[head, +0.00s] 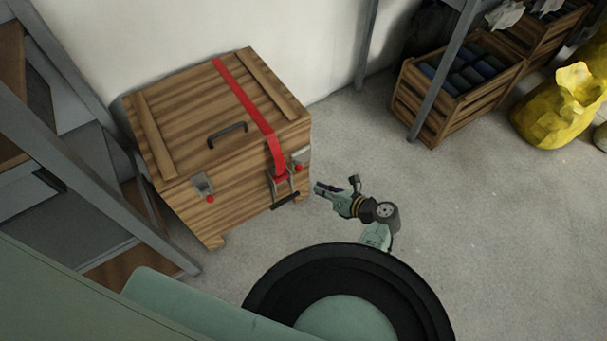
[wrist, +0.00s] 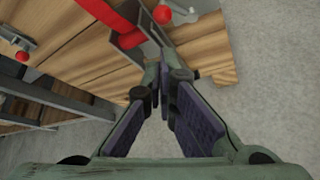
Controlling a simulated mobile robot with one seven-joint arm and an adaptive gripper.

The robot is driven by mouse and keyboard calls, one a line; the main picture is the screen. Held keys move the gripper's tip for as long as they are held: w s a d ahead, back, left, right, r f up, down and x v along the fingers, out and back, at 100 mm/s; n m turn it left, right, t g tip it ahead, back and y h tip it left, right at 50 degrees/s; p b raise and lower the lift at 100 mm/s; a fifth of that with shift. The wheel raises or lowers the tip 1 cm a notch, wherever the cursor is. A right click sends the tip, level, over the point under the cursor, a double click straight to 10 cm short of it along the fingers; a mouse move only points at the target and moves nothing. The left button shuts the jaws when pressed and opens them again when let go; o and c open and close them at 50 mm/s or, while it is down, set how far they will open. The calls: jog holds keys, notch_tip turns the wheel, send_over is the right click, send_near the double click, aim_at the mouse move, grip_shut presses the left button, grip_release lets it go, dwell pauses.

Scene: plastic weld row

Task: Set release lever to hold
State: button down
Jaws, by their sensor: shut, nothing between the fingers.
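A wooden chest (head: 226,140) has a red strap (head: 245,103) running over its lid to a metal buckle (head: 281,180) on the front. A lever with a black grip (head: 286,201) sticks out at the buckle's lower end; it appears to be the release lever. My gripper (head: 318,187) is shut and empty, just right of the buckle and apart from it in the head view. In the wrist view, the shut fingers (wrist: 163,88) point toward the buckle (wrist: 129,41) and partly cover its lower end. I cannot tell there whether they touch the lever.
Latches with red knobs sit left (head: 210,198) and right (head: 299,167) of the buckle. The lid has a black handle (head: 227,134). Metal shelving stands left. Crates (head: 459,85) and a yellow bag (head: 559,110) are at the upper right. The floor (head: 480,230) on the right is clear.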

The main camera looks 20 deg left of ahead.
aim_at(300, 166)
dwell(0.3)
jog(key=x, duration=1)
jog(key=shift+w+d+r+m+g+y+p, duration=0.2)
jog(key=shift+r+m+g+y+p, duration=0.1)
jog(key=shift+r+m+y+p, duration=0.4)
dwell(0.4)
jog(key=shift+w+d+r+m+g+y+p, duration=0.25)
jog(key=shift+w+d+m+y+p, duration=0.1)
jog(key=shift+w+d+m+y, duration=0.3)
jog(key=shift+w+d+r+m+g+y+p, duration=0.2)
jog(key=shift+w+r+m+g+y+p, duration=0.25)
jog(key=shift+m, duration=0.35)
jog(key=shift+w+d+r+m+g+y+p, duration=0.1)
jog(key=shift+w+d+m+y+p, duration=0.15)
jog(key=shift+w+d+m+y, duration=0.35)
jog(key=shift+w, duration=0.2)
